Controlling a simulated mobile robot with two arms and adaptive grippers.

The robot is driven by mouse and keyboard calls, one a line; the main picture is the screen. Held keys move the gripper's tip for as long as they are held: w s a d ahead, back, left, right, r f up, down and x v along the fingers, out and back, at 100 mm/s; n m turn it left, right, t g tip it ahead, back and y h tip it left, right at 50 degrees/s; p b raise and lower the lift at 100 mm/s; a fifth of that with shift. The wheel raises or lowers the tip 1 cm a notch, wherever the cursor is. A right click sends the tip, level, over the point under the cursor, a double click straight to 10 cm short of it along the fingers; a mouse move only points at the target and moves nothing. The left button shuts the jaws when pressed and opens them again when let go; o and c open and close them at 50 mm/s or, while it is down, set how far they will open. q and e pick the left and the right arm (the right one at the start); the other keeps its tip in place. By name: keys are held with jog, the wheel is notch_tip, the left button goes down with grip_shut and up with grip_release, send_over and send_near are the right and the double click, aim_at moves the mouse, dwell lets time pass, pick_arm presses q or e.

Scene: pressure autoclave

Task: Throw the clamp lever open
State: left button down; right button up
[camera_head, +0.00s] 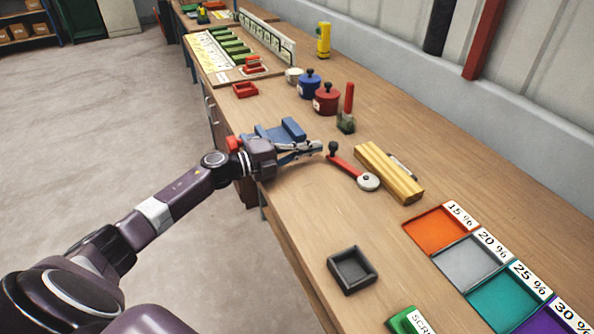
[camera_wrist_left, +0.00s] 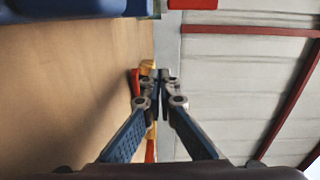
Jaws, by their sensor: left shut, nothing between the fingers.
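A red lever (camera_head: 345,166) lies along the bench, with a dark knob (camera_head: 332,149) at its far end and a pale round pivot (camera_head: 368,182) at its near end. An upright red handle on a grey-green base (camera_head: 346,122) stands behind it; I cannot tell which of the two is the clamp lever. My left gripper (camera_head: 319,147) is shut and empty, its tips just left of the dark knob; I cannot tell whether they touch. In the left wrist view the closed fingers (camera_wrist_left: 165,78) partly cover red and yellow shapes. My right gripper is not in view.
A blue vise-like block (camera_head: 291,129) sits beside my left wrist. A yellow ribbed block (camera_head: 388,172) lies right of the lever. Red (camera_head: 326,98) and blue (camera_head: 309,84) pots stand farther back. A black tray (camera_head: 352,270) and coloured trays (camera_head: 465,262) lie in front.

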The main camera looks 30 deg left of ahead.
pick_arm(q)
jog(key=v, duration=1)
jog(key=shift+s+r, duration=0.1)
jog(key=shift+s, duration=0.1)
jog(key=shift+a, duration=0.1)
